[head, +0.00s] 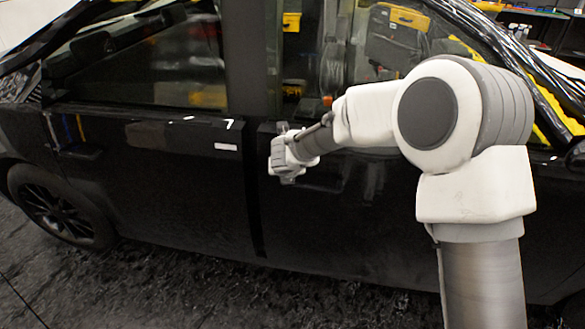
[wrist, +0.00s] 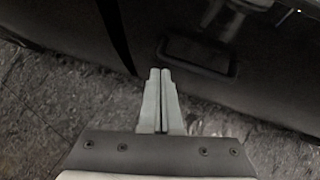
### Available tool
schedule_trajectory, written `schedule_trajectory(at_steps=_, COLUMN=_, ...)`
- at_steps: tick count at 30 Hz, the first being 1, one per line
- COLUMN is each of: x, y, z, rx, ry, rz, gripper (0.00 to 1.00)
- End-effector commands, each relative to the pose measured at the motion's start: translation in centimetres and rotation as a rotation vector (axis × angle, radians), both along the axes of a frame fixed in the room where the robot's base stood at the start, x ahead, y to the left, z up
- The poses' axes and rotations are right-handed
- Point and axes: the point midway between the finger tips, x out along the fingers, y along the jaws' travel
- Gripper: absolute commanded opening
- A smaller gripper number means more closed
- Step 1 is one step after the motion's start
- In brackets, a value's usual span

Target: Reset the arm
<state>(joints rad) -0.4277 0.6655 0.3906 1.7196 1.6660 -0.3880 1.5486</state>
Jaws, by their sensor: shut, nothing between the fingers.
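My arm (head: 375,112) reaches from the right of the head view towards the side of a black car (head: 185,185). My gripper (wrist: 160,72) is in the middle of the wrist view, its two grey fingers together with nothing between them. Past the fingertips lies the dark door panel, with a dark door handle recess (wrist: 198,55) just to their right. In the head view my wrist end is in front of the door by the gap between the two doors. The fingertips are hard to make out there.
The car windows (head: 150,65) show reflections and yellow items. A wheel (head: 55,208) is at the left. Dark rough floor (head: 190,290) lies free in front of the car.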

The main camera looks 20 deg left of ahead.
Motion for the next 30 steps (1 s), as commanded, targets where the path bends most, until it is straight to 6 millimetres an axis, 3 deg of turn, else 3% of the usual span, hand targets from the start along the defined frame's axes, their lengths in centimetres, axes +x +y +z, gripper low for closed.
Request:
schedule_trajectory(at_steps=5, x=-0.2, y=-0.1, z=0.4, rx=-0.001, ry=-0.003, rz=0.004, gripper=0.00)
schedule_trajectory(at_steps=8, x=0.1, y=-0.5, z=1.8, rx=-0.016, ry=-0.039, rz=0.048, gripper=0.00)
schedule_trajectory(at_steps=13, x=0.8, y=-2.6, z=8.1, rx=-0.124, ry=-0.213, rz=0.274, gripper=0.00)
schedule_trajectory(at_steps=17, x=0.1, y=-5.3, z=13.5, rx=-0.278, ry=-0.377, rz=0.512, gripper=0.00)
schedule_trajectory(at_steps=24, x=-4.0, y=-11.4, z=20.3, rx=-0.625, ry=-0.603, rz=0.928, gripper=0.00)
schedule_trajectory(at_steps=30, x=-9.1, y=-17.7, z=23.0, rx=-0.943, ry=-0.690, rz=1.260, gripper=0.00)
